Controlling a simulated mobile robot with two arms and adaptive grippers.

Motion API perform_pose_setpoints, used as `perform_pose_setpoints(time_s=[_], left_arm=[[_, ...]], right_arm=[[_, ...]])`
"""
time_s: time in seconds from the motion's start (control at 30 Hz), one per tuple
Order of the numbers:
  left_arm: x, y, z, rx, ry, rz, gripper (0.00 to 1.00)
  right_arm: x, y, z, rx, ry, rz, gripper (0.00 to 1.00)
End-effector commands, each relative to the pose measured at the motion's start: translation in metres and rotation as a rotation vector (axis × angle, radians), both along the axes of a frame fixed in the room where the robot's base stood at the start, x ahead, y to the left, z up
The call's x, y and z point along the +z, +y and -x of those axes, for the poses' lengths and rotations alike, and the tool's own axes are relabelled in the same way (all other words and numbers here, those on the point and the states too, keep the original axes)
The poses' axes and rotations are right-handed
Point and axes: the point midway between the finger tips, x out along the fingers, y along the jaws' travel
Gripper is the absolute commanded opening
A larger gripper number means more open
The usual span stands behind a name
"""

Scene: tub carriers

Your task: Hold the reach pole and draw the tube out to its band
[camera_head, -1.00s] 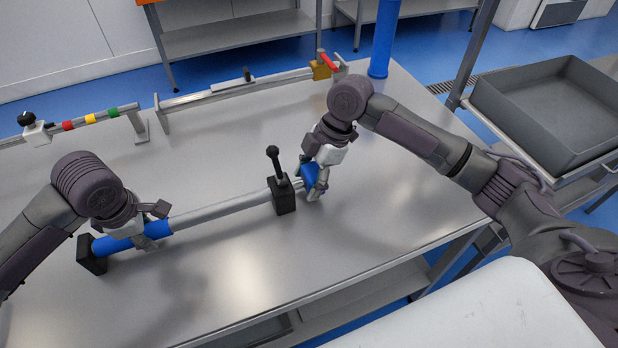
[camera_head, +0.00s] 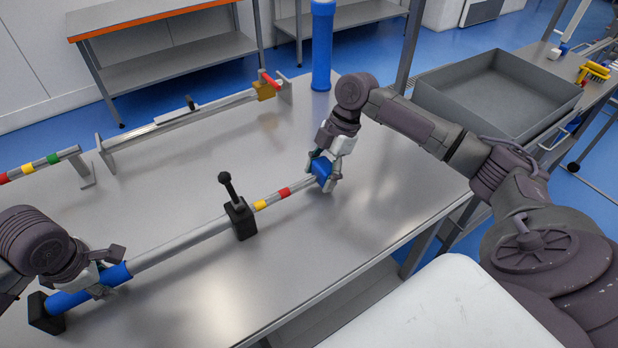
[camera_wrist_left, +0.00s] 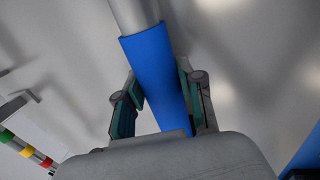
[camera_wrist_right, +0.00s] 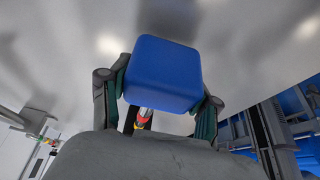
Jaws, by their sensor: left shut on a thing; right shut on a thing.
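The reach pole lies along the table, with a grey outer tube (camera_head: 180,244), a blue grip (camera_head: 70,297) at its left end and a black clamp (camera_head: 240,218) with an upright knobbed lever. My left gripper (camera_head: 106,278) is shut on the blue grip, also between its fingers in the left wrist view (camera_wrist_left: 160,75). A thinner inner tube (camera_head: 272,199) sticks out right of the clamp. It shows a yellow band (camera_head: 260,205) close to the clamp and a red band (camera_head: 284,192) further out. My right gripper (camera_head: 325,180) is shut on the blue end block (camera_head: 321,170), seen also in the right wrist view (camera_wrist_right: 163,74).
A black foot (camera_head: 45,313) stands at the pole's left end. Behind lie a long grey rail (camera_head: 180,122) with a yellow block (camera_head: 265,90), and a colour-banded rod (camera_head: 40,163). A blue column (camera_head: 322,45) stands at the back. A grey tub (camera_head: 500,90) is at right.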

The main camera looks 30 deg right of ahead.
Motion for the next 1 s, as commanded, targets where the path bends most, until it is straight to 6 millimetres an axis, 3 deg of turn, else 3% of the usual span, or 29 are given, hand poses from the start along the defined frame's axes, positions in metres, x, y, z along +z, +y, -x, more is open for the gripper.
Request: perform_pose_setpoints(time_s=[0.17,0.2,0.33,0.77,1.0], left_arm=[[0.000,0.003,-0.001,0.006,0.000,-0.008,0.00],[0.000,0.003,-0.001,0.006,0.000,-0.009,0.00],[0.000,0.003,-0.001,0.006,0.000,-0.009,0.00],[0.000,0.002,0.000,0.003,0.000,-0.006,0.00],[0.000,0.002,0.000,0.003,0.000,-0.005,0.00]], right_arm=[[0.000,-0.002,-0.001,-0.006,-0.001,0.007,0.00],[0.000,-0.002,-0.001,-0.006,-0.001,0.007,0.63],[0.000,-0.001,0.000,-0.004,0.000,0.005,0.85],[0.006,-0.002,-0.001,-0.002,-0.002,0.002,0.88],[0.046,-0.019,-0.001,-0.004,-0.005,0.003,0.88]])
